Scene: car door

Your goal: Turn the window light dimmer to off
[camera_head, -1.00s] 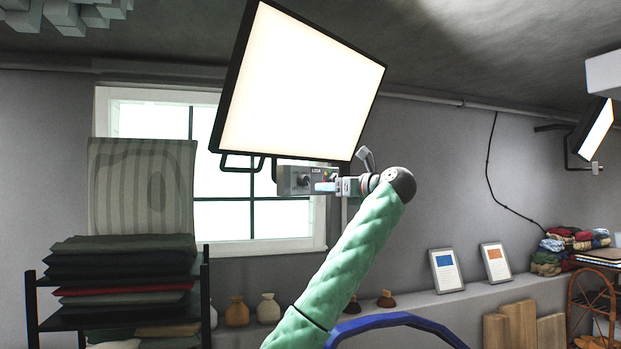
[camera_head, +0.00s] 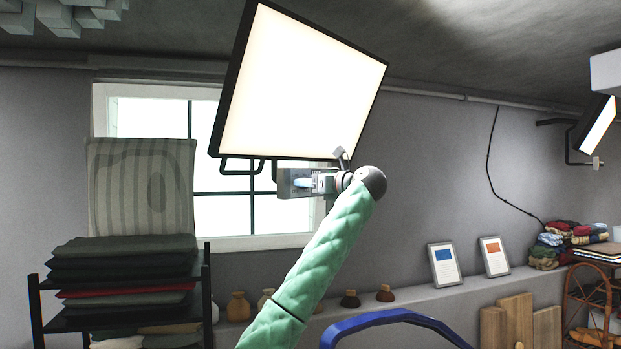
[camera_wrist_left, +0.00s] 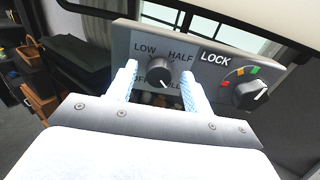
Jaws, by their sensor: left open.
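The window light (camera_head: 300,85) is a large lit white panel in a black frame, in front of the window. A grey control box (camera_head: 286,181) hangs at its lower edge. In the left wrist view the dimmer knob (camera_wrist_left: 159,72) is black and round, with LOW, HALF and partly covered OFF and full labels around it. My left gripper (camera_wrist_left: 158,64) is open, one finger on each side of the dimmer knob. It also shows in the head view (camera_head: 310,184) at the box. I cannot tell whether the fingers touch the knob.
A LOCK knob (camera_wrist_left: 250,94) with coloured marks sits just right of the right finger. A shelf of folded cloths (camera_head: 120,265) stands at the left. A blue curved bar (camera_head: 395,318) is below. The air right of the light is clear.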

